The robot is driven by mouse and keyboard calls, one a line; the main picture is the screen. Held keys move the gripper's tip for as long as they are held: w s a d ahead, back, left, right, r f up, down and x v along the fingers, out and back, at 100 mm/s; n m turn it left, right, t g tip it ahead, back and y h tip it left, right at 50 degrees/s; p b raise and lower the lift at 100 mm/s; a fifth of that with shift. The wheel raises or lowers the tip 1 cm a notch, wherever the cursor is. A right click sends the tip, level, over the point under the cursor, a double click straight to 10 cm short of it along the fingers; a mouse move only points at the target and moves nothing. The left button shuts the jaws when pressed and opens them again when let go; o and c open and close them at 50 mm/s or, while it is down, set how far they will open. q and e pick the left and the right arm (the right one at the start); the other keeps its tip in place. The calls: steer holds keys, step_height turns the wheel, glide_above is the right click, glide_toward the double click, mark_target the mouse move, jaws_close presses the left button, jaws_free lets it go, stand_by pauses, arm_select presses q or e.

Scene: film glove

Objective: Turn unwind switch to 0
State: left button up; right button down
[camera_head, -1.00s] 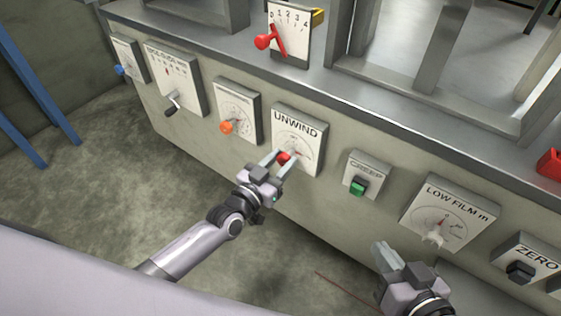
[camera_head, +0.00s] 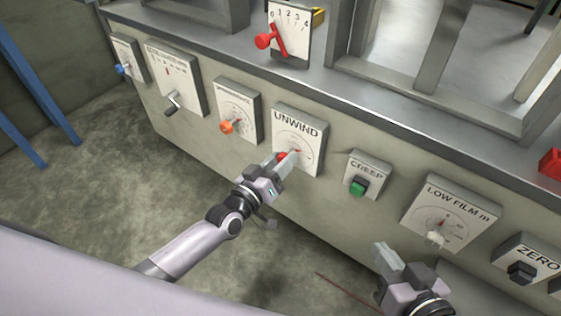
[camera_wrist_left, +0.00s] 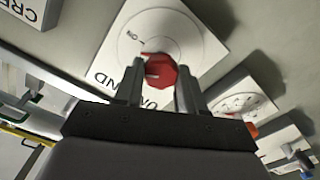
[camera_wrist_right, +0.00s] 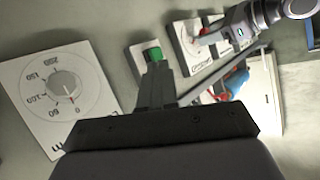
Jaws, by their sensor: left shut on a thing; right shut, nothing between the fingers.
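The unwind switch is a red knob (camera_head: 281,157) on a white plate lettered UNWIND (camera_head: 312,133), on the front of the grey machine. In the left wrist view the red knob (camera_wrist_left: 160,72) sits between the two fingers, in front of a round dial, with the plate appearing upside down. My left gripper (camera_head: 285,161) is shut on the knob. Its fingers hide part of the knob and dial, so I cannot read the setting clearly. My right gripper (camera_head: 388,258) is shut and empty, below and left of the LOW FILM plate, apart from the panel.
To the left are an orange knob (camera_head: 227,127), a black crank (camera_head: 172,101) and a blue knob (camera_head: 122,70). To the right are the green CREEP button (camera_head: 358,187), the LOW FILM dial (camera_head: 446,217) and the ZERO button (camera_head: 520,272). A red lever (camera_head: 276,44) stands above.

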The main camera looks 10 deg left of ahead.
arm_select(q)
steer(key=n+b, duration=0.1)
steer(key=n, duration=0.5)
steer(key=n+b, duration=0.1)
steer(key=n, duration=0.5)
steer(key=shift+a+f+b, duration=0.1)
steer(key=shift+f+b, duration=0.1)
steer(key=shift+b, duration=0.2)
arm_select(e)
steer(key=shift+w+a+f+y, duration=0.1)
steer(key=shift+w+a+y, duration=0.1)
steer(key=shift+a+y, duration=0.3)
steer(key=shift+w+a+y, duration=0.15)
steer(key=shift+a+y, duration=0.15)
steer(key=shift+a, duration=0.4)
arm_select(q)
steer(key=shift+n, duration=0.3)
steer(key=o, duration=1)
steer(key=shift+o, duration=0.3)
